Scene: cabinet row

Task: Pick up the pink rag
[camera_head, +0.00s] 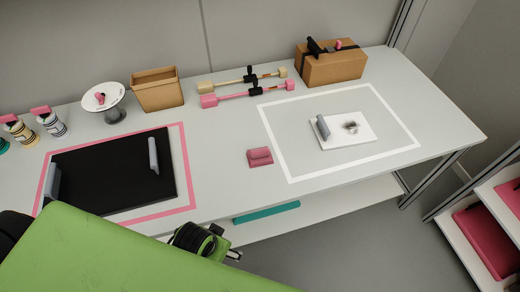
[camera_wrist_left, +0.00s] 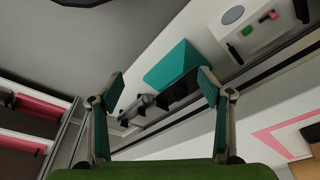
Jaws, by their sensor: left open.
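The pink rag (camera_head: 260,157) lies folded on the light table top, near its front edge and just left of the white-outlined area. I cannot make it out in the left wrist view. My left gripper (camera_wrist_left: 160,80) is open in the left wrist view, with its two green fingers wide apart and nothing held between them. In the head view my green left arm covers the lower left, with its dark wrist end low in front of the table, left of and below the rag. The fingertips are not clear there. My right gripper is in neither view.
A black board (camera_head: 110,172) lies in a pink outline at left. A white board (camera_head: 352,138) lies inside the white outline (camera_head: 285,165). A cardboard box (camera_head: 330,67), pink bar (camera_head: 235,96) and brown bin (camera_head: 160,93) stand behind. A teal object (camera_head: 266,212) sits below the table front.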

